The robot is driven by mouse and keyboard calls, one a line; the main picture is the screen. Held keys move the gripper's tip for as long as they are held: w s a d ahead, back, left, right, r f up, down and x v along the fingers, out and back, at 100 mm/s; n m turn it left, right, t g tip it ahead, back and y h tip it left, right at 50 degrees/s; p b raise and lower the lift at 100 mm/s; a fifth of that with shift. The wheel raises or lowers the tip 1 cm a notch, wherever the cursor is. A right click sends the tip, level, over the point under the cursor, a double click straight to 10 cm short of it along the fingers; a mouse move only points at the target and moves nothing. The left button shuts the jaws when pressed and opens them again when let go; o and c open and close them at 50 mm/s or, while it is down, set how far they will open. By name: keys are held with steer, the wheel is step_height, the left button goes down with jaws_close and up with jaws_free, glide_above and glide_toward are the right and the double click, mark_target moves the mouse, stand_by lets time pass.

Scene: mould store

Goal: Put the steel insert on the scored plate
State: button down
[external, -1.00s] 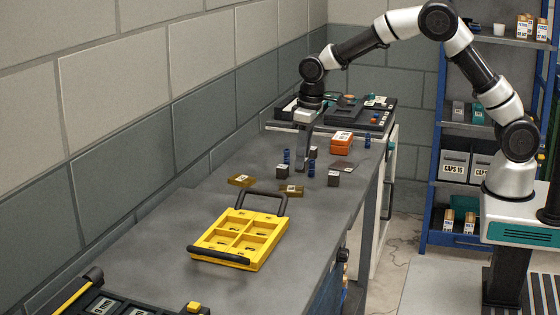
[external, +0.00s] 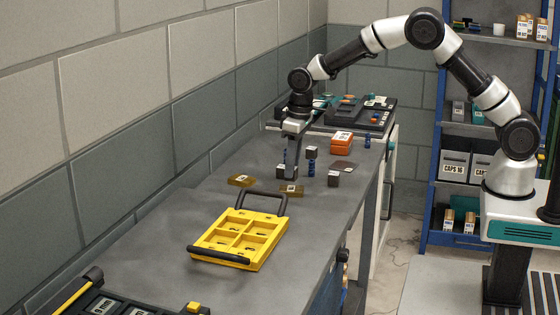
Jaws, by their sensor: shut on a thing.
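My gripper (external: 291,171) is shut on a small dark block, which I take to be the steel insert; it is hard to tell from the fingers at this size. It is held just above or behind an amber-brown plate (external: 291,190) with a pale mark. A second amber-brown plate (external: 241,180) lies to its left, nearer the wall. I cannot make out which one is scored. A dark grey cube (external: 312,152) sits on a blue ribbed post (external: 311,169), and another dark cube (external: 333,179) stands on the bench to the right.
A yellow compartment tray (external: 238,238) with black handles lies in front. Another blue post (external: 284,155) is close beside my gripper. An orange box (external: 342,143), a thin dark square (external: 349,168) and a black organiser (external: 345,110) are farther back. The bench's left middle is clear.

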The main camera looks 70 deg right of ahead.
steer(key=shift+f, duration=1.25)
steer(key=shift+f, duration=0.2)
steer(key=c, duration=1.5)
jaws_free()
steer(key=shift+o, duration=0.2)
